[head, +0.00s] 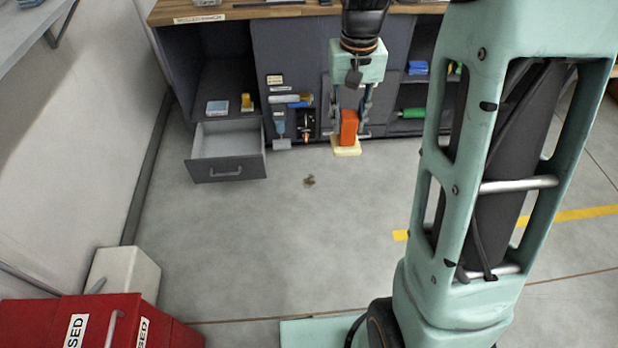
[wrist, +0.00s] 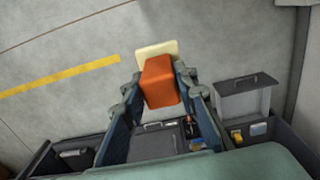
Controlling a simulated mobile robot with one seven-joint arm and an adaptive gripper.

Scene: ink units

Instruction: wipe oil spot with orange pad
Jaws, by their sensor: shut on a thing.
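The orange pad (head: 349,127) is an orange block with a pale yellow layer (head: 346,149) on its lower end. My gripper (head: 350,118) is shut on the orange block and holds it in the air, pale layer downward, in front of the dark cabinet. The wrist view also shows the orange block (wrist: 161,82) between both fingers, with the pale layer (wrist: 158,49) beyond it. The oil spot (head: 309,181) is a small brown mark on the grey floor, below and left of the pad in the head view. I cannot make out the spot in the wrist view.
A dark cabinet (head: 282,50) with a wooden top stands behind, its drawer (head: 228,171) pulled out at left. Tools hang on its front. A red box (head: 75,322) and a white box (head: 127,272) stand at lower left. The floor around the spot is clear.

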